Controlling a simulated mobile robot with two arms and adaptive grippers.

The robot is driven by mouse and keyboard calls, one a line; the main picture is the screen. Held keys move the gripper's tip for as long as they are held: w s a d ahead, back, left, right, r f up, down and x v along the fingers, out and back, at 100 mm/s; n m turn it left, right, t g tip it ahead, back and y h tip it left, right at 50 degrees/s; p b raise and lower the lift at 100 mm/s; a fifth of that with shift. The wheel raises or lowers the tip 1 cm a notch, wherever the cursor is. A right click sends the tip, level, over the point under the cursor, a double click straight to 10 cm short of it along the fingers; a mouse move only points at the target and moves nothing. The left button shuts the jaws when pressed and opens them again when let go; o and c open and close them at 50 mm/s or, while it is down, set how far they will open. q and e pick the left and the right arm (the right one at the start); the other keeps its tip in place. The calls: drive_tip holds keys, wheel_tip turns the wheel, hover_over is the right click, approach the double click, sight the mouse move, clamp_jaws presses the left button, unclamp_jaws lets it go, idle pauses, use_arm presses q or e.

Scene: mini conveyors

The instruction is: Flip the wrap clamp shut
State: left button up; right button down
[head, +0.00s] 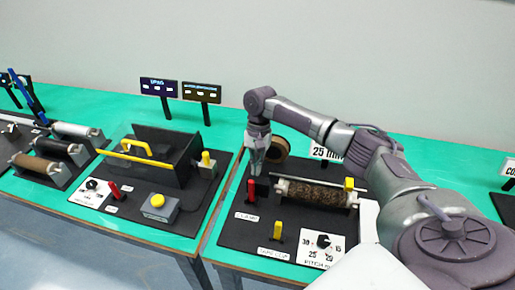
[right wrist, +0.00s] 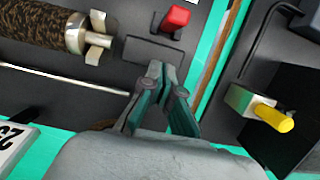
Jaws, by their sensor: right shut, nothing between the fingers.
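A red upright lever (head: 251,191) stands at the left of the right-hand black station, behind a small label that may read as a clamp label. I cannot tell surely whether it is the wrap clamp. It also shows at the top of the right wrist view (right wrist: 176,18). A roller with a mottled brown wrap (head: 318,193) lies just right of it. My right gripper (head: 254,172) is shut and empty, pointing down above and just behind the red lever. In the right wrist view my fingers (right wrist: 164,72) sit below the lever, apart from it. My left gripper is not in view.
A yellow lever (head: 277,231) and a white dial panel (head: 321,246) stand at the station's front. A brown tape roll (head: 277,149) is behind my gripper. To the left are a black box with a yellow handle (head: 140,158) and further rollers (head: 40,165).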

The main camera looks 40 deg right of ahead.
sight(252, 191)
drive_tip(key=shift+s+a+r+p, duration=0.3)
drive_tip(key=shift+s+a+p, duration=0.05)
drive_tip(key=shift+s+a, duration=0.5)
drive_tip(key=shift+s+a+f, duration=0.1)
drive_tip(key=shift+s+a, duration=0.15)
drive_tip(key=shift+a, duration=0.15)
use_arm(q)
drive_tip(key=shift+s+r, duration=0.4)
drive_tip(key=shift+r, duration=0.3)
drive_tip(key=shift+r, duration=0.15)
use_arm(e)
drive_tip(key=shift+w, duration=0.1)
